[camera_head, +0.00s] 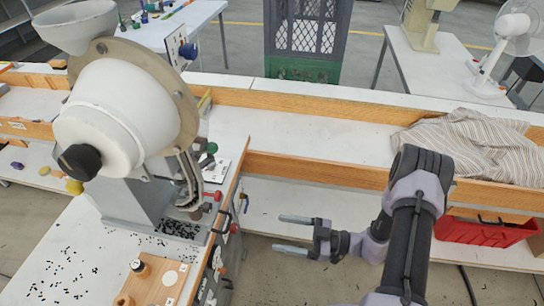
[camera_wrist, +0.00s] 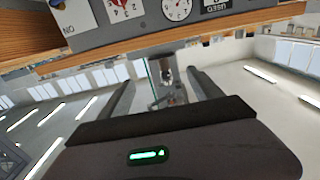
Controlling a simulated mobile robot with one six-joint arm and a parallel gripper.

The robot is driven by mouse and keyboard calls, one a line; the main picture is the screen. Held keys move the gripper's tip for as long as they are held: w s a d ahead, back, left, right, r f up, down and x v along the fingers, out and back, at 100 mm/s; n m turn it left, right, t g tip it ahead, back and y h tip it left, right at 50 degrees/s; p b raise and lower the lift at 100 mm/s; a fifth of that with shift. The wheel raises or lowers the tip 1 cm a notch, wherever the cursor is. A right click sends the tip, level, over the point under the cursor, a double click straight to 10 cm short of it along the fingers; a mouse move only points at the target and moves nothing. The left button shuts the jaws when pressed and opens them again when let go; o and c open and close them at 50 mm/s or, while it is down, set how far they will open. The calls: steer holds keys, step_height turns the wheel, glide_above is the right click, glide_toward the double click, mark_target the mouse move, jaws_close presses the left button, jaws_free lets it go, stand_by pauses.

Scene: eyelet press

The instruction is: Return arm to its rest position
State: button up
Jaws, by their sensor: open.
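My gripper (camera_head: 279,233) is open and empty, its two metal fingers pointing left in the head view. It hangs over the gap right of the eyelet press (camera_head: 120,120), apart from the machine's front panel. My arm bends back from it to the lower right. In the wrist view my gripper (camera_wrist: 163,80) shows as two dark, parted fingers with nothing between them. The press's gauge panel (camera_wrist: 145,14) fills the top of that view.
A white bench with wooden rails (camera_head: 310,135) runs behind my arm. A striped cloth (camera_head: 465,145) lies on it, and a red crate (camera_head: 485,231) stands below at right. Black eyelets litter the press table (camera_head: 75,255). Floor (camera_head: 290,275) shows below my gripper.

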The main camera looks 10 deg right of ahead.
steer(key=s+a+r+n+g+h+b, duration=0.1)
steer(key=s+a+r+n+g+h, duration=0.2)
steer(key=r+n, duration=0.8)
steer(key=s+a+r+n+g+h+b, duration=0.1)
steer(key=s+r+n+g+h+b, duration=0.25)
steer(key=n, duration=1.45)
steer(key=s+d+r+n+t+h, duration=0.1)
steer(key=s+r+n+t+h, duration=0.2)
steer(key=n, duration=0.9)
steer(key=s+d+r+n+t+h, duration=0.2)
steer(key=r+n, duration=0.6)
steer(key=n, duration=0.4)
steer(key=shift+s+d+n+t+h, duration=0.2)
steer(key=shift+s+n+t+h, duration=0.3)
steer(key=shift+s+h, duration=1)
steer(key=shift+w+r+h, duration=0.1)
steer(key=shift+w+h, duration=0.15)
steer(key=shift+w, duration=0.05)
